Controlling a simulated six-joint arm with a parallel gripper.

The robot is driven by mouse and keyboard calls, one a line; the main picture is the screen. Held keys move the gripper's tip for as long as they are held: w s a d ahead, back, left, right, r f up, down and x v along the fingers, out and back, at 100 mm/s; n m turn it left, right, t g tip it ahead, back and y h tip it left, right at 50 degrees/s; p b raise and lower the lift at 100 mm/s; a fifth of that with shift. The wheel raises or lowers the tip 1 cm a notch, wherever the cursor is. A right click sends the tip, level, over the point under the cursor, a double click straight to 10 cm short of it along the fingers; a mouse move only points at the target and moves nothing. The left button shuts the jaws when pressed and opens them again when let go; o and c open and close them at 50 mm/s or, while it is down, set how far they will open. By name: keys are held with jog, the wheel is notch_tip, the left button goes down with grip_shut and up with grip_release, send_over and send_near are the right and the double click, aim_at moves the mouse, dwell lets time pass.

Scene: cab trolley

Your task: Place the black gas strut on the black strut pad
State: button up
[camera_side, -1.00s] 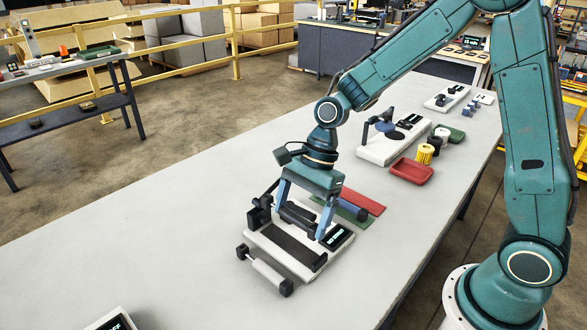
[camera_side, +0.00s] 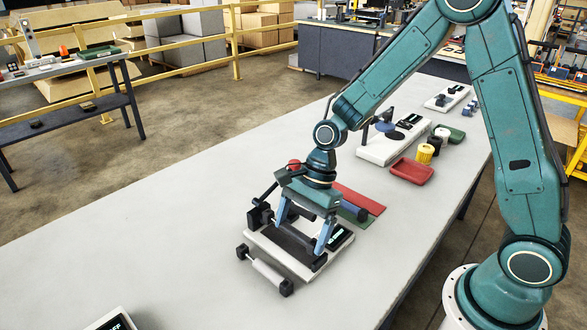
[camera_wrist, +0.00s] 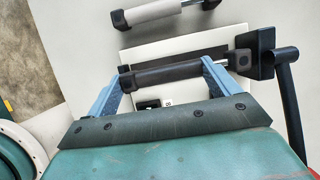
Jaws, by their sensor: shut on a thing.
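The black gas strut (camera_wrist: 170,76) lies between my gripper's blue fingers in the wrist view, one finger near each end; it has black end pieces. My gripper (camera_side: 302,236) is shut on it, low over the white-based fixture (camera_side: 308,274) in the side view. The black strut pad (camera_side: 285,240) shows there as a dark strip along the fixture, partly hidden by my fingers. The strut is at or just above the pad; I cannot tell whether they touch.
A white strut (camera_side: 268,274) with black ends lies along the fixture's front edge, also in the wrist view (camera_wrist: 165,12). A black post and lever (camera_side: 258,215) stand at the fixture's left end. A display (camera_side: 340,236) is at its right. Red strip (camera_side: 360,198) behind.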

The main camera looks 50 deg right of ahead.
jog(key=shift+f, duration=0.6)
jog(key=o, duration=0.8)
jog(key=shift+s, duration=0.1)
jog(key=shift+r, duration=0.15)
jog(key=shift+r, duration=0.5)
jog(key=v, duration=1.2)
